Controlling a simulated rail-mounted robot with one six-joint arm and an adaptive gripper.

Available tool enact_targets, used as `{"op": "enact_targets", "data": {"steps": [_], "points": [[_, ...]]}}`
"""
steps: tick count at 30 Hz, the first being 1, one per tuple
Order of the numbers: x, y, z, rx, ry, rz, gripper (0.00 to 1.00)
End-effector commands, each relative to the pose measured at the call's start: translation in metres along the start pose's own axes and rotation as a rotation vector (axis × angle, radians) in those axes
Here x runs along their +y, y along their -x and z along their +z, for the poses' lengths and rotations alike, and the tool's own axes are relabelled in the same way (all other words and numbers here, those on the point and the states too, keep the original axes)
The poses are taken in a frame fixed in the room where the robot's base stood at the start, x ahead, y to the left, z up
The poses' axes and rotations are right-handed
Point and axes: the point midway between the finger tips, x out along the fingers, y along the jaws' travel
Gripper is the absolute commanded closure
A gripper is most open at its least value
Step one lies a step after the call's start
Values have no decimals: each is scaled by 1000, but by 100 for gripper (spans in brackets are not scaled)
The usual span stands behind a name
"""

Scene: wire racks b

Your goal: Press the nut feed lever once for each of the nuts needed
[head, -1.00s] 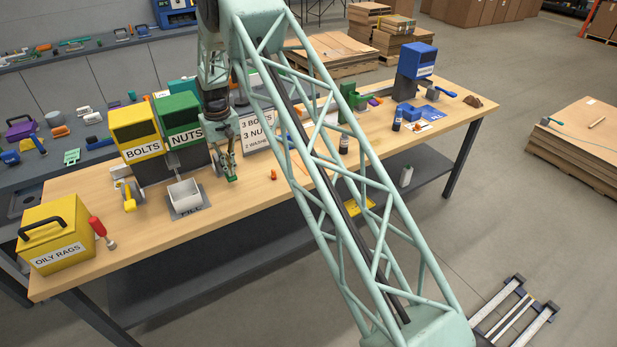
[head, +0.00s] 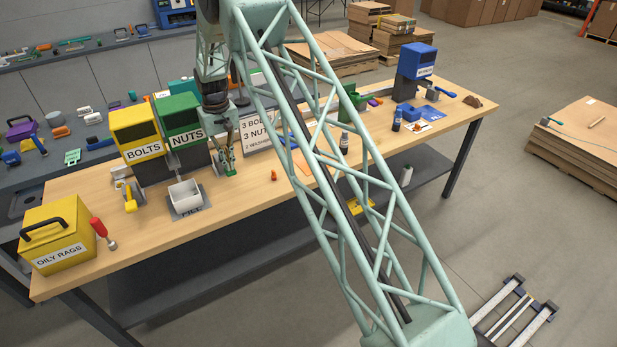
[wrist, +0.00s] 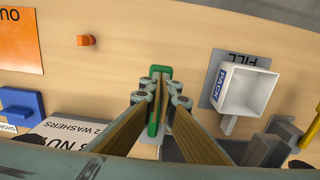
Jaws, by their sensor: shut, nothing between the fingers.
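The green nut dispenser (head: 180,119), labelled NUTS, stands on the wooden bench. Its green lever (wrist: 154,127) sticks out at the dispenser's right side in the head view. My gripper (head: 228,163) is shut and empty, pointing down at this lever. In the wrist view my fingertips (wrist: 160,95) overlap the lever's green handle; whether they touch it is unclear. A white tray (head: 184,194) sits on the grey FILL plate (wrist: 214,84). A card (head: 257,135) behind my gripper reads 3 bolts, 3 nuts and 2 washers, partly hidden by my arm.
The yellow BOLTS dispenser (head: 137,134) with its yellow lever (head: 130,200) stands left of the nut dispenser. A yellow OILY RAGS box (head: 57,232) and a red-handled tool (head: 103,232) are at the left end. A blue dispenser (head: 416,62) stands at the far right. An orange piece (wrist: 86,40) lies nearby.

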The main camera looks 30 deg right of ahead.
Motion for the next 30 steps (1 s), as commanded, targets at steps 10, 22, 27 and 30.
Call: {"op": "enact_targets", "data": {"steps": [10,22,27,30], "points": [[0,0,0,0,0,0,100],[0,-4,0,0,0,0,100],[0,-13,0,0,0,0,100],[0,-19,0,0,0,0,100]]}}
